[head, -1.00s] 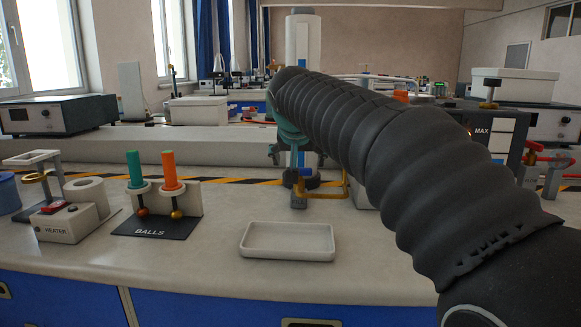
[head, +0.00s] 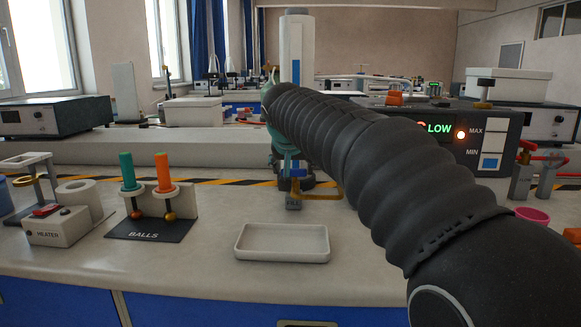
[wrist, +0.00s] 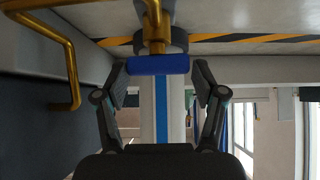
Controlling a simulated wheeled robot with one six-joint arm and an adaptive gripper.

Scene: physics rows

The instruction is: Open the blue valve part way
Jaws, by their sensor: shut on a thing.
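The blue valve handle (wrist: 158,64) is a short bar on a brass stem (wrist: 155,30) in the wrist view. My gripper (wrist: 160,78) is shut on this bar, with one dark finger at each end. In the head view my gripper (head: 291,165) is at the foot of a white column (head: 296,38), mostly behind my arm. A blue strip (head: 296,72) shows on the column. A brass pipe (head: 325,194) sticks out beside the valve. How far the valve is turned cannot be told.
A panel (head: 490,142) at right shows a green LOW, an orange light and MAX and MIN labels. A white tray (head: 282,257) lies in front. A ball stand (head: 150,224) and a heater (head: 58,226) stand at left. A pink cup (head: 532,216) is at right.

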